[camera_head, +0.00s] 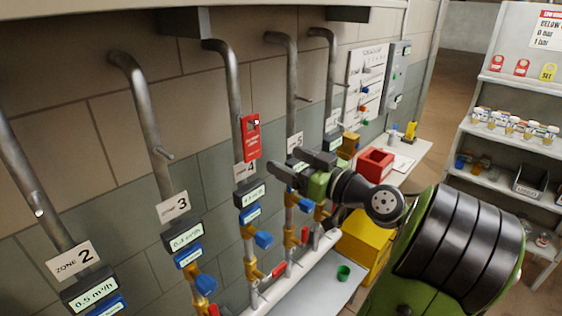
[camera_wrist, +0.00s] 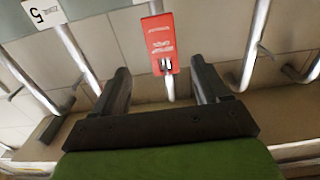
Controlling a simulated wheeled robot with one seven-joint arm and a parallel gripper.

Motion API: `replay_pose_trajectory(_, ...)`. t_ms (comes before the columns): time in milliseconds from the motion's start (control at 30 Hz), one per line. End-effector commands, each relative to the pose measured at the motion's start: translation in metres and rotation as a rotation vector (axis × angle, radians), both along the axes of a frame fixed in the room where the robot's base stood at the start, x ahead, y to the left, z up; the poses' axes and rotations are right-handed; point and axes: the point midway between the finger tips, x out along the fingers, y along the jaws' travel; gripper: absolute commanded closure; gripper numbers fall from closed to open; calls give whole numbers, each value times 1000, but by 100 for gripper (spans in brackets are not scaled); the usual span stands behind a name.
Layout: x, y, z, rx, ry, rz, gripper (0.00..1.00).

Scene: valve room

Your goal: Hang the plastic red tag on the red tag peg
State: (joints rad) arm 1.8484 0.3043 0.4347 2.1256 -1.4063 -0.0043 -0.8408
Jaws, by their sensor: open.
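The red tag (camera_head: 250,137) hangs flat in front of the pipe above the zone 4 label. Its upper end, with the hole, is at a small peg (camera_head: 257,122) on that pipe. In the wrist view, which looks turned over, the red tag (camera_wrist: 160,38) shows beyond and between my fingers, with the peg end (camera_wrist: 167,65) at its hole. My gripper (camera_head: 286,164) is open and empty, to the right of and below the tag; it also shows in the wrist view (camera_wrist: 160,68). No finger visibly touches the tag.
Neighbouring pipes carry similar pegs, such as the zone 3 peg (camera_head: 165,155). A red box (camera_head: 376,163) stands on the bench at the right.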

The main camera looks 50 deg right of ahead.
Motion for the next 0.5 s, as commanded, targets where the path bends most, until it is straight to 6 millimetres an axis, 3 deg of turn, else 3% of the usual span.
replay_pose_trajectory(500, 67, 4, 2, 2, 6, 7, 26)
